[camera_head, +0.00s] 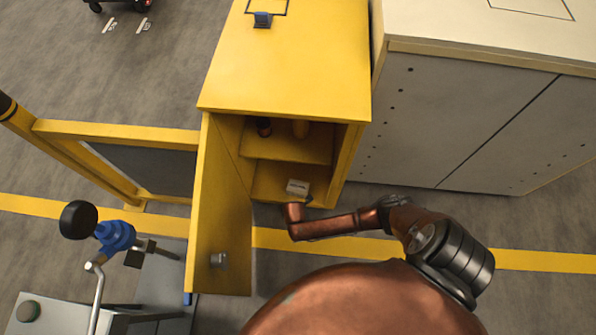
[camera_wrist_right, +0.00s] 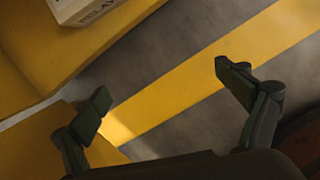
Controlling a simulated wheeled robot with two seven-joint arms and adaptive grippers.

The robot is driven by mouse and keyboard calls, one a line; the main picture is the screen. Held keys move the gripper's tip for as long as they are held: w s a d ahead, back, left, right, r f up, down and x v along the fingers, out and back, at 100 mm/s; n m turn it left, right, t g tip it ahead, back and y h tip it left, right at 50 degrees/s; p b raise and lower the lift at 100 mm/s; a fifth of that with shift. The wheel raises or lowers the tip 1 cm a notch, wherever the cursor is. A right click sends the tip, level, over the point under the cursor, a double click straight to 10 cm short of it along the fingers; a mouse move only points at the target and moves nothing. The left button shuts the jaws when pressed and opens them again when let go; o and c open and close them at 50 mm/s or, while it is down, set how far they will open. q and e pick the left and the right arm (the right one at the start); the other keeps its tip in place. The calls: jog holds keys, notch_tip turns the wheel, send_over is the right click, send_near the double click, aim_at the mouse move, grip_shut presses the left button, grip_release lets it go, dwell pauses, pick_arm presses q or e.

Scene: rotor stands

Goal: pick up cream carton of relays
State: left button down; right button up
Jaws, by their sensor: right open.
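The cream carton of relays (camera_head: 297,187) sits on the lower shelf of the open yellow cabinet, near its front edge. In the right wrist view, part of the carton (camera_wrist_right: 78,12) shows at the top left, with dark lettering on its side; the rest is cut off by the frame. My right gripper (camera_wrist_right: 164,88) is open and empty. Its two fingers are spread over the floor just outside the shelf, apart from the carton. In the head view my copper right arm reaches to the cabinet front, but its fingers are barely visible. My left gripper is not in view.
The yellow cabinet (camera_head: 285,60) has its door (camera_head: 222,215) swung open on the left. Dark and yellow items stand on the upper shelf (camera_head: 285,147). A grey cabinet (camera_head: 470,120) stands on the right. A machine with a black knob (camera_head: 78,220) is at lower left.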

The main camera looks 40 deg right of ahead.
jog(key=n+t+h, duration=0.1)
jog(key=n+h, duration=0.1)
send_near(298, 188)
jog(key=x, duration=0.4)
jog(key=shift+f, duration=0.35)
jog(key=shift+w+d+f+b, duration=0.25)
jog(key=shift+d+f+b, duration=0.15)
jog(key=shift+f, duration=0.15)
jog(key=shift+w+d+f+b, duration=0.2)
jog(key=shift+d+f+b, duration=0.1)
jog(key=shift+f+b, duration=0.15)
jog(key=shift+f, duration=0.2)
jog(key=b+x, duration=0.2)
jog(key=x, duration=0.1)
jog(key=b+x, duration=0.1)
jog(key=shift+s+a+f+b, duration=0.2)
jog(key=shift+f+b, duration=0.15)
jog(key=shift+f, duration=0.15)
jog(key=shift+w+d+f, duration=0.1)
jog(key=shift+w+f, duration=0.05)
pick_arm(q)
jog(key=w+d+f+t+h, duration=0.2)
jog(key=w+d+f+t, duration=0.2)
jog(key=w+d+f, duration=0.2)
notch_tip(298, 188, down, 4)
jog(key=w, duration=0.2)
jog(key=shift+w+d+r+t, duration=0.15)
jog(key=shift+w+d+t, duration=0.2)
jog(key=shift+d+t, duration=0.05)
